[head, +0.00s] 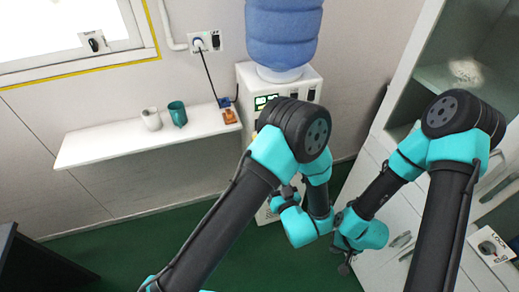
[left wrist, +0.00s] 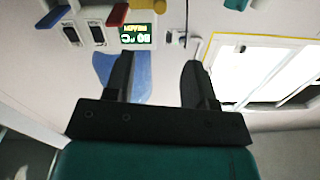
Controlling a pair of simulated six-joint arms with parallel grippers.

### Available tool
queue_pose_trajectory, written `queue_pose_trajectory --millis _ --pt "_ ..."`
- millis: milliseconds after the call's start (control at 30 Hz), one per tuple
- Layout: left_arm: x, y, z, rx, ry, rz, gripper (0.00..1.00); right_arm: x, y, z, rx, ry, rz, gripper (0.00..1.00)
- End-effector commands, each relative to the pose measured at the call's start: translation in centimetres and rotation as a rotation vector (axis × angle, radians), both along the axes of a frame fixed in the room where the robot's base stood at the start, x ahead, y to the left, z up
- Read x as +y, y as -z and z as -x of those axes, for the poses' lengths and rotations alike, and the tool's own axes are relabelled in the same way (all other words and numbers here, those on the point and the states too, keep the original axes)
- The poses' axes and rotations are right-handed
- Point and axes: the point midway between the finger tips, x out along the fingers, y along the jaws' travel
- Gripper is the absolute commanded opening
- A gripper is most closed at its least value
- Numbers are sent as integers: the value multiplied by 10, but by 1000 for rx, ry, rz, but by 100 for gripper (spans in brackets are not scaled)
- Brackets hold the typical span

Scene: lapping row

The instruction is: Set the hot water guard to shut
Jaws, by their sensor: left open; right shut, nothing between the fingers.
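The white water dispenser (head: 250,85) with a blue bottle (head: 284,32) stands at the back wall in the head view. Its lower front is largely hidden by my left arm. In the left wrist view, upside down, its front shows a lit display (left wrist: 135,35), a red lever (left wrist: 118,15), a blue lever (left wrist: 52,17) and a yellow part (left wrist: 150,4) cut off at the top edge. I cannot tell the guard's position. My left gripper (left wrist: 156,62) is open and empty, facing this front. My right gripper (head: 345,266) is shut and empty, low beside the cabinet.
A white shelf (head: 100,150) left of the dispenser holds a white cup (head: 151,119), a teal cup (head: 178,114) and a small orange item (head: 229,116). Two dark switches (left wrist: 97,33) sit beside the display. A grey cabinet (head: 375,165) stands close on the right.

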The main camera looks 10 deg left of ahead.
Motion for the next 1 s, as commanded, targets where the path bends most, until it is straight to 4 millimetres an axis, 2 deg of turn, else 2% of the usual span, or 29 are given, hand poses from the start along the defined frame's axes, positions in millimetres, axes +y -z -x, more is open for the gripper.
queue_pose_trajectory --millis 467,667,1000 --pt "3 0 -6 -2 -4 0 50 0 0 0 0 0 0 0" --pt "15 0 -27 -2 -5 1 50 0 0 0 0 0 0 0" --pt "40 -1 -79 -3 -6 2 50 0 0 0 0 0 0 0"
